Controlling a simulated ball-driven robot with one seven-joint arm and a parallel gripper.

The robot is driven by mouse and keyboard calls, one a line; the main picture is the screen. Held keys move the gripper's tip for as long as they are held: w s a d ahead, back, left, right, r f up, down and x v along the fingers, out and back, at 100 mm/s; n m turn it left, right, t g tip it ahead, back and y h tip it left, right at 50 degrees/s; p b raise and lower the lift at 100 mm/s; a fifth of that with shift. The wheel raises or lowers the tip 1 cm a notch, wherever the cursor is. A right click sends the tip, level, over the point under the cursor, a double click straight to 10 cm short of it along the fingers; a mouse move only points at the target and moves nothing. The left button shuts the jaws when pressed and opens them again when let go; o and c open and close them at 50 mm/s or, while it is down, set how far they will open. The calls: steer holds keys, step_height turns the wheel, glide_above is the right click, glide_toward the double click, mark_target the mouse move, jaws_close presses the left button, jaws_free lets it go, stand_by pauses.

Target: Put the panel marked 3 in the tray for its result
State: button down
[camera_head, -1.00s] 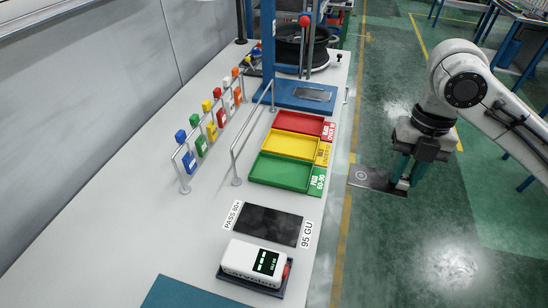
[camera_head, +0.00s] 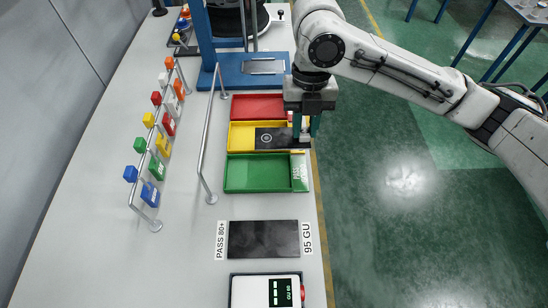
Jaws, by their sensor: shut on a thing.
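My gripper (camera_head: 303,136) is shut on the right end of a dark flat panel (camera_head: 268,138) with a round light mark; no number is legible on it. The panel is over the right part of the yellow tray (camera_head: 240,127); I cannot tell whether it touches the tray. The red tray (camera_head: 257,105) lies behind and the green tray (camera_head: 256,174) in front. The green tray's label (camera_head: 299,172) shows at its right; my gripper and arm hide the other labels. A dark reference plate (camera_head: 263,240) marked 95 GU and PASS 80+ lies nearer, with a white meter (camera_head: 265,290) below it.
A metal rail (camera_head: 208,140) stands just left of the trays. A rack with several coloured tags (camera_head: 163,145) stands further left. A blue stand (camera_head: 240,75) is behind the trays. The bench's right edge runs close beside them, with green floor beyond.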

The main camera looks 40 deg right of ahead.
mark_target(280, 146)
steer(key=a+f, duration=0.4)
steer(key=a+f+p, duration=0.1)
steer(key=a+f, duration=0.1)
steer(key=shift+w, duration=0.3)
steer(key=f, duration=0.2)
steer(key=p, duration=0.1)
steer(key=shift+a+f, duration=0.25)
steer(key=shift+f, duration=0.6)
steer(key=shift+f, duration=0.1)
steer(key=c, duration=1.4)
jaws_free()
steer(key=shift+o, duration=0.9)
